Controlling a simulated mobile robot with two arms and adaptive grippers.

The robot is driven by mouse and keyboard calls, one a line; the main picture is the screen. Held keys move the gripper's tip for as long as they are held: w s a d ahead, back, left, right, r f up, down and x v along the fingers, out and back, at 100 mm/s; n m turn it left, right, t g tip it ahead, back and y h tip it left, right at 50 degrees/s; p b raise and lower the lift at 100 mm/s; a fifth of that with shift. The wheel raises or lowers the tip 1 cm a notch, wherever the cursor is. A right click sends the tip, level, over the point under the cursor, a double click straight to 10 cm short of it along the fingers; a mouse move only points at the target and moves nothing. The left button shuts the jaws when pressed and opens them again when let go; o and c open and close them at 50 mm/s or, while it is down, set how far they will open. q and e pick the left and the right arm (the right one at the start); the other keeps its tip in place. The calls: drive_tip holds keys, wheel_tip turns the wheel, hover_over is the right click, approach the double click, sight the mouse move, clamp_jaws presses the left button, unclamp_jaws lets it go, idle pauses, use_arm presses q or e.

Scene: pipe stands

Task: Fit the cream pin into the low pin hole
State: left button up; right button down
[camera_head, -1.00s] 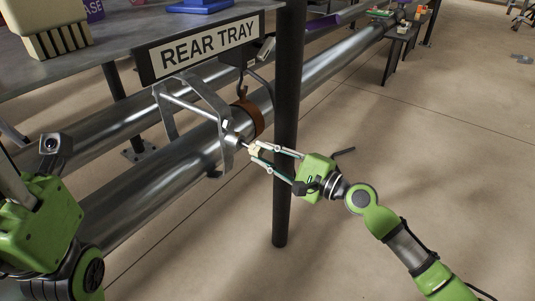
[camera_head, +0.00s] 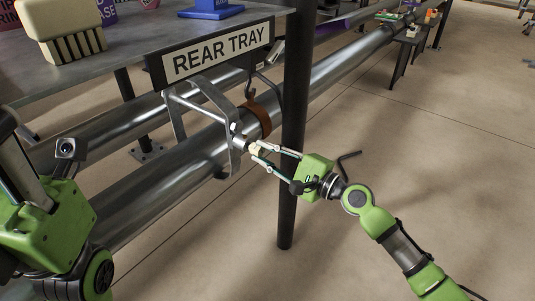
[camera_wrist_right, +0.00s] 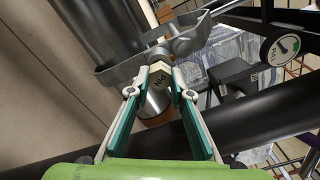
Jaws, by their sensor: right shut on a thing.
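My right gripper (camera_head: 262,153) is shut on the cream pin (camera_head: 257,149), a small pale block at its fingertips. In the right wrist view the cream pin (camera_wrist_right: 160,80) shows between the two fingers with dark lettering on its face. The pin is at the end of a grey metal bracket (camera_head: 222,110) under the rear tray sign. In the wrist view the bracket's rounded metal end (camera_wrist_right: 184,46) is just beyond the pin. The hole itself is hidden, and I cannot tell whether the pin is in it. My left gripper's green body (camera_head: 45,225) is at the left edge; its fingertips do not show.
The "REAR TRAY" sign (camera_head: 217,50) hangs from the table edge above the bracket. A dark upright post (camera_head: 294,110) stands close behind my right gripper.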

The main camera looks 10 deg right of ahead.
drive_tip(key=shift+w+a, duration=0.2)
drive_tip(key=c, duration=1.7)
unclamp_jaws()
drive_tip(key=shift+b+v, duration=0.3)
drive_tip(key=shift+v, duration=1.7)
drive_tip(key=shift+s+d, duration=0.35)
